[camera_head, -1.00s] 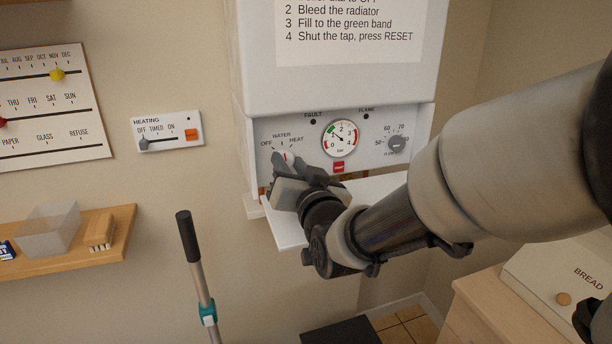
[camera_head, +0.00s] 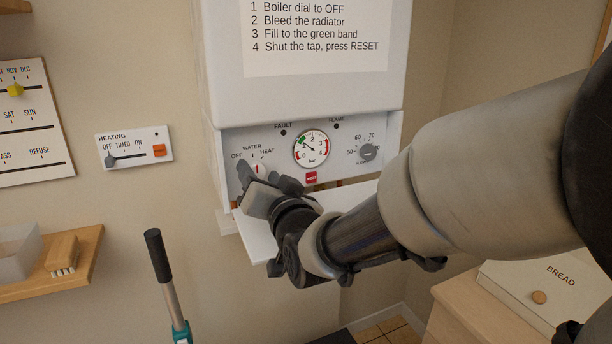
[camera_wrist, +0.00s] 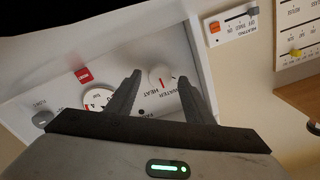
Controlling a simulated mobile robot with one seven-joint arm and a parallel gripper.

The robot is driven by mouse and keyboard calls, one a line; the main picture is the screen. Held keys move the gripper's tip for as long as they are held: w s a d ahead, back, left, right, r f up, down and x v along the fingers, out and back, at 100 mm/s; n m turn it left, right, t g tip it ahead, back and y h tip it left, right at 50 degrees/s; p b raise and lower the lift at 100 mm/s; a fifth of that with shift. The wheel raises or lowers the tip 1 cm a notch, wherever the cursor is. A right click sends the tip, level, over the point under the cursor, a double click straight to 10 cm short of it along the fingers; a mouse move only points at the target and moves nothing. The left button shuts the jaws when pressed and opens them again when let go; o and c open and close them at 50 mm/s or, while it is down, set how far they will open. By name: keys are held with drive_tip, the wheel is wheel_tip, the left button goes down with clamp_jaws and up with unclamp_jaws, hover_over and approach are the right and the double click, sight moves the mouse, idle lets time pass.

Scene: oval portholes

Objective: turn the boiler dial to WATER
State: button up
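The boiler dial is a pale round knob with a red mark; it shows in the wrist view (camera_wrist: 161,76), between the two fingertips of my gripper (camera_wrist: 160,80). The fingers are apart, one on each side of the dial; I cannot tell whether either touches it. In the head view my gripper (camera_head: 264,179) is at the left of the boiler panel (camera_head: 225,140) and hides most of the dial. The red mark shows just below the labels OFF, WATER (camera_head: 252,147) and HEAT; its exact setting is unclear.
A pressure gauge (camera_head: 311,148), a red reset button (camera_head: 311,178) and a second knob (camera_head: 367,152) are right of the dial. A white flap (camera_head: 262,240) hangs below the panel. A heating switch (camera_head: 134,149) is on the wall at left.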

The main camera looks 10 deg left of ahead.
drive_tip(key=v, duration=0.8)
drive_tip(key=shift+s+d, duration=0.15)
drive_tip(key=shift+s, duration=0.2)
drive_tip(key=s+b, duration=0.1)
drive_tip(key=b, duration=0.2)
drive_tip(key=s+d+f+b, duration=0.1)
drive_tip(key=b, duration=0.2)
drive_tip(key=shift+s+d, duration=0.2)
drive_tip(key=shift+s, duration=0.05)
drive_tip(key=b+v, duration=0.1)
drive_tip(key=v, duration=0.1)
drive_tip(key=b+v, duration=0.1)
drive_tip(key=v, duration=0.1)
drive_tip(key=r+b+v, duration=0.1)
drive_tip(key=b+v, duration=0.1)
